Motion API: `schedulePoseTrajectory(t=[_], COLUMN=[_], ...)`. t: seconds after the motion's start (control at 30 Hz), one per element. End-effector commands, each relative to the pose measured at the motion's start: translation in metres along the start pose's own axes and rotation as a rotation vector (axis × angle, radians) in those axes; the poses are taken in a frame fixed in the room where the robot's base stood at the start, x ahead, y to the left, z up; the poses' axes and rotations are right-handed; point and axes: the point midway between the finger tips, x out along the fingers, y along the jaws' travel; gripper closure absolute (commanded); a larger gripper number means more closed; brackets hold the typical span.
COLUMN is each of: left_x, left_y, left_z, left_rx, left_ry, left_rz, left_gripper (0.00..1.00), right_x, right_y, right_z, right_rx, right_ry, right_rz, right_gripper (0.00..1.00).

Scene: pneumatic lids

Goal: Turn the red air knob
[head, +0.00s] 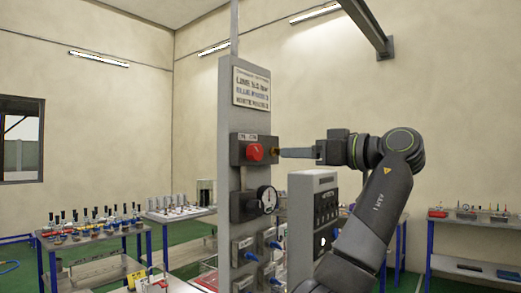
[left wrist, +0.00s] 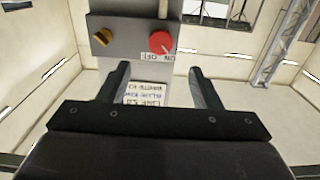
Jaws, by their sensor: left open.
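The red air knob (head: 254,152) is on a dark box (head: 237,150) on the grey upright panel (head: 231,100). In the left wrist view the red knob (left wrist: 161,43) shows upside down, with a white ON/OFF label beside it. My left gripper (head: 282,152) is at knob height, to the right of the box in the head view. In the left wrist view its open fingers (left wrist: 158,72) are empty. The knob lies beyond the fingertips, roughly in line with the gap, and no contact shows. My right gripper is not in view.
A brass fitting (left wrist: 102,36) sticks out of the same box. A round gauge (head: 267,199) and blue-handled valves (head: 243,249) are lower on the panel. A grey control box (head: 313,215) stands close under my forearm. Tables with parts stand behind.

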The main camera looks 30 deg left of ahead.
Motion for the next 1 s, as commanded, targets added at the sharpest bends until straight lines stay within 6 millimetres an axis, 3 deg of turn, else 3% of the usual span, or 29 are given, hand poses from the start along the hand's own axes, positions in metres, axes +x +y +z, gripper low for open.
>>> schedulePoseTrajectory(t=[0.3, 0.5, 0.7, 0.97, 1.0], left_x=[0.071, 0.1, 0.111, 0.111, 0.111], left_y=[0.0, 0.001, 0.001, 0.001, 0.001], left_z=[-0.003, -0.003, -0.001, 0.0, 0.0], left_rx=[0.002, 0.001, 0.001, 0.001, 0.001], left_ry=[0.0, 0.0, 0.0, 0.0, 0.0], left_rz=[-0.003, 0.0, 0.001, 0.002, 0.002], left_gripper=[0.42, 0.42, 0.42, 0.42, 0.47], right_x=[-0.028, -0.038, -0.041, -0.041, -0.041], right_y=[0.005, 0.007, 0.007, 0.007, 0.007], right_z=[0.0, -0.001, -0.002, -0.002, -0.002], right_rx=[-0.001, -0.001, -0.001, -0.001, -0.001], right_ry=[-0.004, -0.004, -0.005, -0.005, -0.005], right_rz=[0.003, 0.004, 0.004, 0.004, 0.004], right_gripper=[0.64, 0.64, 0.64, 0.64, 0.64])
